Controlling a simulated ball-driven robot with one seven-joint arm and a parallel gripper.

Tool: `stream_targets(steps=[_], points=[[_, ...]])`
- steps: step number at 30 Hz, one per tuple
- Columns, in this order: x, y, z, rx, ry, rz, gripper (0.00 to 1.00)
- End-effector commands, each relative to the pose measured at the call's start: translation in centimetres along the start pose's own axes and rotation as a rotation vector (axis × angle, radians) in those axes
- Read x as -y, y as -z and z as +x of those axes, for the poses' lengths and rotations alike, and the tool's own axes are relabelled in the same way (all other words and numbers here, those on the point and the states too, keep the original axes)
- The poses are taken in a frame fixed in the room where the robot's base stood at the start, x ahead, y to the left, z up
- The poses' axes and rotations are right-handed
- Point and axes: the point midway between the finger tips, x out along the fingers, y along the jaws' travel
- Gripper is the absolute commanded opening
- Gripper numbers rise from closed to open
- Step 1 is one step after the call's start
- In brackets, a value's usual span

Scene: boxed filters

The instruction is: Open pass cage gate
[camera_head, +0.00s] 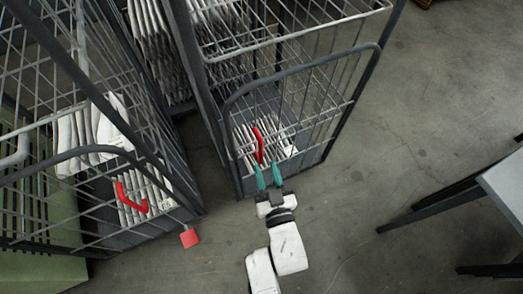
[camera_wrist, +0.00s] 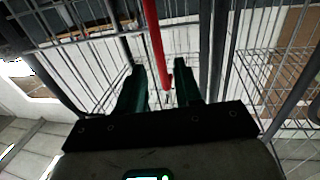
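The cage gate (camera_head: 318,88) is a grey-framed wire panel on the middle cage in the head view, and it looks closed. Its red handle (camera_head: 259,146) stands upright near the left side of the gate. My gripper (camera_head: 268,176) has two teal fingers pointing at the lower end of this handle. In the wrist view my gripper (camera_wrist: 162,85) is open, with a gap between its fingers. The red handle (camera_wrist: 155,45) runs down toward that gap, and its lower end is close to the right finger. I cannot tell whether they touch.
White packs (camera_head: 160,45) fill the shelves. A grey table (camera_head: 505,185) is at the right. The concrete floor (camera_head: 420,100) between is clear.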

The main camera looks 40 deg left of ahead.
Motion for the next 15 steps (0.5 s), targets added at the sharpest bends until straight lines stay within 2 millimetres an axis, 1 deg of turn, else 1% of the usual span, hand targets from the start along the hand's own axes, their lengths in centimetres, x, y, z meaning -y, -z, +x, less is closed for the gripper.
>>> stream_targets(steps=[1,6,10,15], points=[[0.0,0.0,1.1,-0.002,0.0,-0.001,0.34],[0.0,0.0,4.0,-0.001,0.001,0.0,0.34],[0.0,0.0,5.5,0.0,0.0,-0.001,0.34],[0.0,-0.1,6.3,0.002,-0.001,-0.001,0.34]])
